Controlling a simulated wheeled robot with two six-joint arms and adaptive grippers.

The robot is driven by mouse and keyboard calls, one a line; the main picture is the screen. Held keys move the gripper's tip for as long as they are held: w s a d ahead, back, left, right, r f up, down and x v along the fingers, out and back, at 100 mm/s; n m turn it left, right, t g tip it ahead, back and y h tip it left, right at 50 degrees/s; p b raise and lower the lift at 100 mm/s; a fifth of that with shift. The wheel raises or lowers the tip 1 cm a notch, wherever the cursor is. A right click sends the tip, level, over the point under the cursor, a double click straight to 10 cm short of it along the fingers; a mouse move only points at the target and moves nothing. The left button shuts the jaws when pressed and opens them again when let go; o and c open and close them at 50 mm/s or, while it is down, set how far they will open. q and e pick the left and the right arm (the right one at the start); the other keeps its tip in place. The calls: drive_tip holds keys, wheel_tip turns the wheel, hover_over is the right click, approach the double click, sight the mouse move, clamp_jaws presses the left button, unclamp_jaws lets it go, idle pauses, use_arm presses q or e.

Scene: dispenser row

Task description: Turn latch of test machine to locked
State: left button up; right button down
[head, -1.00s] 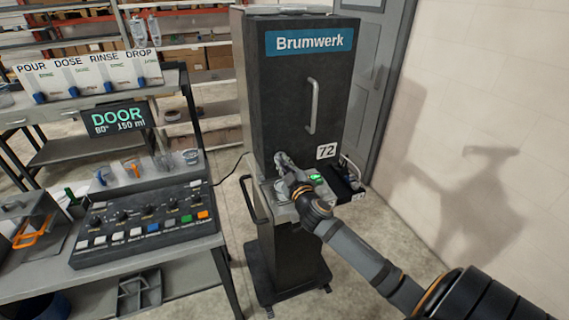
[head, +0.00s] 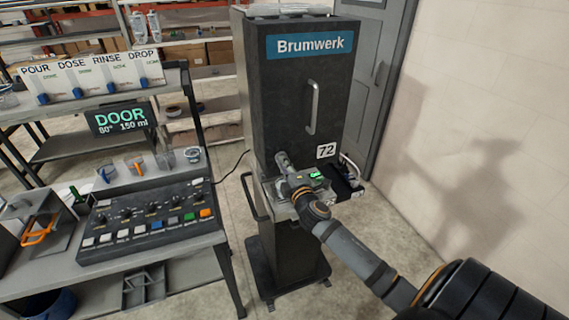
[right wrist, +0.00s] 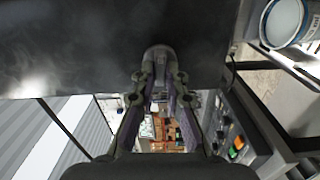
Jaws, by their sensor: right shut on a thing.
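The test machine (head: 285,105) is a tall dark cabinet labelled "Brumwerk", with a vertical bar handle (head: 314,106) on its front. My right gripper (head: 283,162) is at the lower front of the cabinet, left of the "72" plate. In the right wrist view, its fingers close on a grey, rounded piece (right wrist: 158,55) against the dark front, which looks like the latch. The fingers hide most of this piece in the head view, so I cannot read its lock position. My left gripper is in neither view.
A bench with a button panel (head: 150,218) and a "DOOR" screen (head: 120,118) stands at left. A wall closes off the right side.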

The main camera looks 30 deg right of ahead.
drive_tip(key=shift+f+n, duration=0.1)
drive_tip(key=shift+n, duration=0.4)
drive_tip(key=c, duration=1.4)
unclamp_jaws()
drive_tip(key=v, duration=1.2)
